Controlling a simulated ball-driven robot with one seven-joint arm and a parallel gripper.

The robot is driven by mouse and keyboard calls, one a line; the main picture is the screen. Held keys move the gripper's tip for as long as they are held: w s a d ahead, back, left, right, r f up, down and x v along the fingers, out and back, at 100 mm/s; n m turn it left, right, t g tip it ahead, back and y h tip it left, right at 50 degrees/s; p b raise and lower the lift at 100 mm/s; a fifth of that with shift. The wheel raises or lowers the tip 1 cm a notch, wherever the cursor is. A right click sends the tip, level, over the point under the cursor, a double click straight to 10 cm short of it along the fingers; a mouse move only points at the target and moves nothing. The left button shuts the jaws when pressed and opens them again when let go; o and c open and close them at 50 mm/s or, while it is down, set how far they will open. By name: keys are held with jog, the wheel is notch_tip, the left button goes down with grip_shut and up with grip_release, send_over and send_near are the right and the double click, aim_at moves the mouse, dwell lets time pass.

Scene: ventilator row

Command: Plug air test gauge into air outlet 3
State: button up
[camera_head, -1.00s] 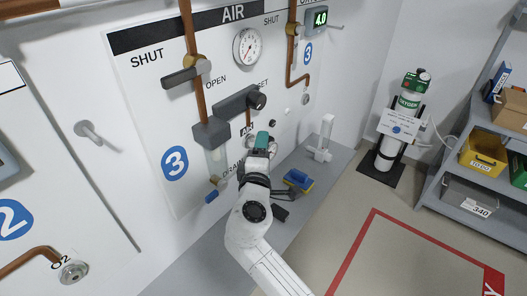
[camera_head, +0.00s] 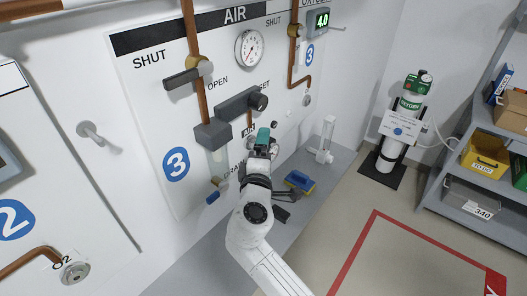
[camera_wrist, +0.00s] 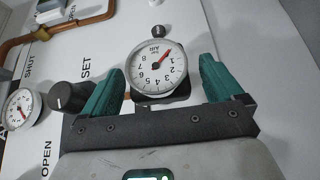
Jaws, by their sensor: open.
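The air test gauge (camera_wrist: 157,70) is a round white dial with a red needle, marked AIR. In the wrist view it stands between and beyond the two green fingers of my gripper (camera_wrist: 162,85), with clear gaps on both sides. My gripper is open around it, not clamped. In the head view my gripper (camera_head: 263,137) is close to the lower part of the white AIR panel (camera_head: 150,95), below the black knob (camera_head: 258,101). Air outlet 3 cannot be made out; my gripper covers that area in the head view. Whether the gauge is seated in it cannot be told.
The panel's pressure gauge (camera_head: 249,47) and grey filter unit (camera_head: 213,135) stick out nearby. A blue and yellow object (camera_head: 299,181) and a white stand (camera_head: 325,140) are on the grey ledge (camera_head: 215,245). The oxygen cylinder (camera_head: 404,120) stands right. The floor before it is clear.

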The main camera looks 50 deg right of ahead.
jog(key=shift+a, duration=0.1)
jog(key=b+v, duration=0.2)
jog(key=v, duration=0.8)
jog(key=shift+s+a, duration=0.25)
jog(key=s+d+f+m+g+y, duration=0.25)
jog(key=s+f, duration=0.25)
jog(key=f, duration=0.3)
jog(key=s+d+f+m+g+y, duration=0.1)
jog(key=s+f+m+g+y, duration=0.15)
jog(key=s+f+y, duration=0.4)
jog(key=s+a+f+m+g+y, duration=0.2)
jog(key=s+a+f+y, duration=0.3)
jog(key=s+a+f, duration=0.3)
notch_tip(320, 180, down, 2)
jog(key=shift+s+a+f+g+y, duration=0.1)
jog(key=shift+s+a+g+y, duration=0.25)
jog(key=shift+s+g, duration=0.4)
jog(key=shift+w, duration=0.2)
jog(key=shift+c, duration=0.4)
